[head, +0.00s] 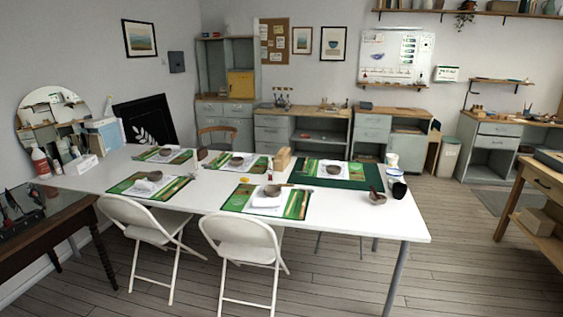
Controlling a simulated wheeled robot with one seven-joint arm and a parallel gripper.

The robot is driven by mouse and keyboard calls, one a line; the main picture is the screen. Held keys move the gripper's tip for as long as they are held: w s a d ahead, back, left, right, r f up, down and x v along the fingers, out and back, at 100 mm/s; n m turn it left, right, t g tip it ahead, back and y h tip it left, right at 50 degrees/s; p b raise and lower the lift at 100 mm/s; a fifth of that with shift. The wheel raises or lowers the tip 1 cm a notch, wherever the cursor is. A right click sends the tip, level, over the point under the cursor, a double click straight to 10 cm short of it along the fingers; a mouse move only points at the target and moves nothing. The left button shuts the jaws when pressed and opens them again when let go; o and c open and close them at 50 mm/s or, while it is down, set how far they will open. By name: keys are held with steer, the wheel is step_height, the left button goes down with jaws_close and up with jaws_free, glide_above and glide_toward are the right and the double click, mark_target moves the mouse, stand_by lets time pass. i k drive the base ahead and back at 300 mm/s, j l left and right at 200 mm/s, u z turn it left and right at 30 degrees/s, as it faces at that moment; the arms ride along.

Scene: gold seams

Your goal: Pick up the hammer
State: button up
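I cannot make out a hammer for certain in the head view. Small dark tools (22,222), too small to tell apart, lie on the dark wooden table at the left edge. Other small items (478,109) sit on the grey workbench at the far right, also too small to name. My gripper and arm are not in view.
A long white table (345,222) with green mats, bowls and cloths fills the middle. Two white folding chairs (242,240) stand at its near side. A wooden bench (540,178) is at the right. Wooden floor (455,245) is clear between table and bench.

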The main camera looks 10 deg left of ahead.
mark_target(209, 164)
steer(key=i+l+z, duration=0.6)
steer(key=i+l, duration=0.2)
steer(key=i+l+z, duration=0.3)
steer(key=i, duration=0.2)
steer(key=i+z, duration=0.35)
steer(key=i+u, duration=0.3)
steer(key=i, duration=0.3)
steer(key=i+l+u, duration=0.1)
steer(key=i+u, duration=0.2)
steer(key=i, duration=0.25)
steer(key=i+l+u, duration=0.3)
steer(key=i, duration=0.25)
steer(key=i+u, duration=0.35)
steer(key=i, duration=3.2)
steer(key=i+u, duration=0.15)
steer(key=i, duration=0.4)
steer(key=i+l+u, duration=0.2)
steer(key=i, duration=0.4)
steer(key=i+u, duration=0.15)
steer(key=i, duration=0.4)
steer(key=i+j+u, duration=0.15)
steer(key=i+u, duration=0.15)
steer(key=u, duration=0.15)
steer(key=i+u, duration=0.3)
steer(key=u, duration=0.15)
steer(key=i+u, duration=0.3)
steer(key=u, duration=0.15)
steer(key=i+l+u, duration=0.15)
steer(key=i+u, duration=0.15)
steer(key=u, duration=0.15)
